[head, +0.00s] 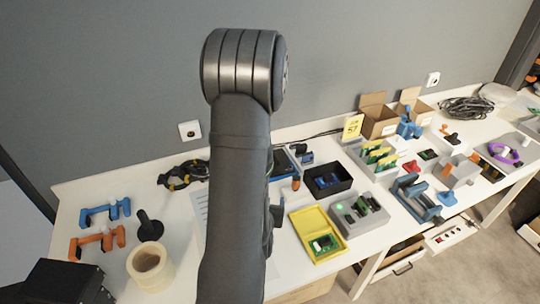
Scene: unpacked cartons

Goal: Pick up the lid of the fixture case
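A grey case-like fixture (347,226) with a small green light and dark parts on top stands on the bench, right of my arm. I cannot tell for sure whether it is the fixture case, and I cannot make out a separate lid. My own arm rises through the middle of the view and hides part of the bench. A dark piece at the arm's right edge, my gripper (277,214) as far as I can tell, is mostly hidden behind the arm link. Its fingers and anything between them are not visible.
A yellow tray (299,220) with a green board lies beside the grey fixture, with a black open box (345,176) behind. Blue clamps (90,215), orange clamps (80,242) and a tape roll (140,262) are at left. Cardboard boxes (379,126) stand at the back.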

